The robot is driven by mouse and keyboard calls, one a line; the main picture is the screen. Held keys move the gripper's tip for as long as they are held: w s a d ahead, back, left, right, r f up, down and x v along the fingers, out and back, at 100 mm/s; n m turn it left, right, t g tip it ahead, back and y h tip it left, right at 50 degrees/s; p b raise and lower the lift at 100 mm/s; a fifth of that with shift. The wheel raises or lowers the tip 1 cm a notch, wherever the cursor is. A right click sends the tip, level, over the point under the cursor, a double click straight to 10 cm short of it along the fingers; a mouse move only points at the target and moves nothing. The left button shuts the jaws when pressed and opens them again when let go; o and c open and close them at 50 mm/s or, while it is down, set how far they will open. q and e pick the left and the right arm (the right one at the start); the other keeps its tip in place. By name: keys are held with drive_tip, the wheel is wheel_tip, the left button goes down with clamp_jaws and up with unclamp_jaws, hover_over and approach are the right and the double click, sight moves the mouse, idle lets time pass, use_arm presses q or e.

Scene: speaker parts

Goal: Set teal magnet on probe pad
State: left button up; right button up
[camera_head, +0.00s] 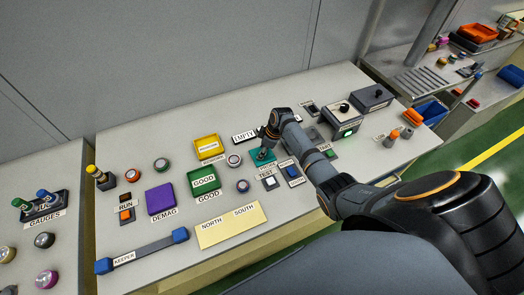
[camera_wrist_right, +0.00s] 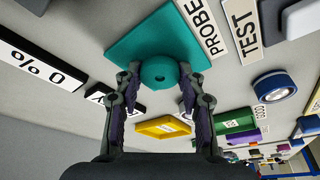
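The teal magnet (camera_wrist_right: 160,72) is a round piece between the fingers of my right gripper (camera_wrist_right: 158,82) in the right wrist view. The fingers lie close against both its sides. Behind it is the square teal probe pad (camera_wrist_right: 150,35), labelled PROBE; I cannot tell whether the magnet touches it. In the head view my right gripper (camera_head: 265,150) points down over the probe pad (camera_head: 258,161), and the fingers hide most of the magnet. My left gripper is not in view.
The TEST block (camera_head: 269,183) is in front of the pad, with blue parts to its right. A green GOOD tray (camera_head: 204,181), a yellow tray (camera_head: 208,147) and round speaker parts are to the left. Grey boxes (camera_head: 343,113) stand at the right.

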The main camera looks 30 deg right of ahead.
drive_tip(key=o, duration=0.4)
drive_tip(key=shift+s+d+f, duration=0.15)
drive_tip(key=shift+s+f, duration=0.15)
drive_tip(key=shift+f, duration=0.2)
drive_tip(key=shift+s+d+f, duration=0.1)
drive_tip(key=shift+s+f, duration=0.15)
drive_tip(key=shift+f, duration=0.2)
drive_tip(key=shift+o, duration=0.2)
drive_tip(key=shift+w+d, duration=0.1)
drive_tip(key=shift+r, duration=0.15)
drive_tip(key=shift+d+r, duration=0.1)
drive_tip(key=shift+r, duration=0.2)
drive_tip(key=v, duration=1.1)
drive_tip(key=shift+r, duration=0.3)
drive_tip(key=shift+w, duration=0.1)
